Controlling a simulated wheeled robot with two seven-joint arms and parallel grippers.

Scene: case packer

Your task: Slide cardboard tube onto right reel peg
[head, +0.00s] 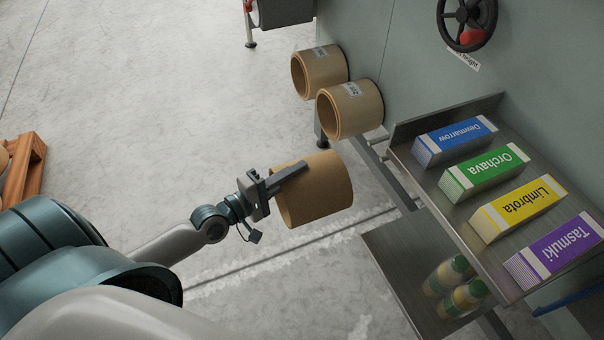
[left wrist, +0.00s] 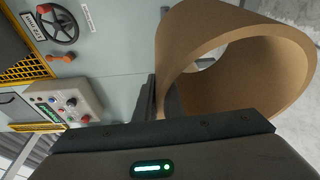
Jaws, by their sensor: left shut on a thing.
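My left gripper (head: 292,174) is shut on a plain brown cardboard tube (head: 325,192), held in the air in front of the machine. In the left wrist view, the open end of the tube (left wrist: 262,42) shows, with its hollow inside visible. The dark gripper finger (left wrist: 153,100) lies at the tube's wall near that end. Two other brown tubes with white labels, a farther one (head: 318,72) and a nearer one (head: 350,108), stick out from the machine's side. The held tube is apart from both. I cannot pick out a bare right reel peg. My right gripper is not in view.
A metal shelf (head: 428,178) with several coloured cartons juts out at the right. A lower tray (head: 388,262) holds several small jars. A black handwheel (head: 466,22) is on the green-grey machine. A wooden pallet (head: 27,168) lies at far left; the floor between is clear.

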